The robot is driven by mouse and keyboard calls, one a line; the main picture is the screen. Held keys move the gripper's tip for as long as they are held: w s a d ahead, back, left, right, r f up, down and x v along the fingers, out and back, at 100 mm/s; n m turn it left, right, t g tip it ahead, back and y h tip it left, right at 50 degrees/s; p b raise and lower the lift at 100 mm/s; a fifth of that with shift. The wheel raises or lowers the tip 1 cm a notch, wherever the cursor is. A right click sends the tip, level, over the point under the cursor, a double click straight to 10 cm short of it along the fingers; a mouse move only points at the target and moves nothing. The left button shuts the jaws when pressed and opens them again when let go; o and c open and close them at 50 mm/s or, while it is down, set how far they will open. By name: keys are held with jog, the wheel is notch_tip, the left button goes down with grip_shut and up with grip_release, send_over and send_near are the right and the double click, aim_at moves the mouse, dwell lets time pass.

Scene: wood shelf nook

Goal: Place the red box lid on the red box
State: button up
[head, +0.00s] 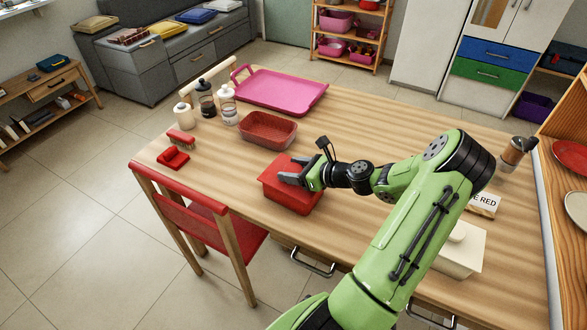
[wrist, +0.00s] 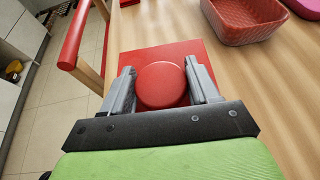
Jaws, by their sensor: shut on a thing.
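The red box lid (head: 276,165) is a flat red square with a round knob (wrist: 162,86). My gripper (head: 287,177) is shut on this knob, one grey finger on each side in the wrist view. The lid plate also shows beyond the fingers (wrist: 165,52). The red box (head: 294,206) is on the wooden table directly below the lid. The lid lies over the box top, roughly lined up with it. My fingers hide part of the lid, and I cannot tell whether it sits fully on the rim.
A red basket (head: 267,130) stands behind the box, with a pink tray (head: 282,90) farther back. Jars (head: 228,105) and a red brush (head: 181,138) are at left. A red chair (head: 215,225) is at the near edge. A cream lidded box (head: 458,250) is at right.

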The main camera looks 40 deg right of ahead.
jog(key=o, duration=1.2)
jog(key=shift+c, duration=0.2)
jog(key=p+v, duration=0.4)
jog(key=v, duration=1.1)
jog(key=shift+s+r+p, duration=0.25)
jog(key=shift+s+p, duration=0.05)
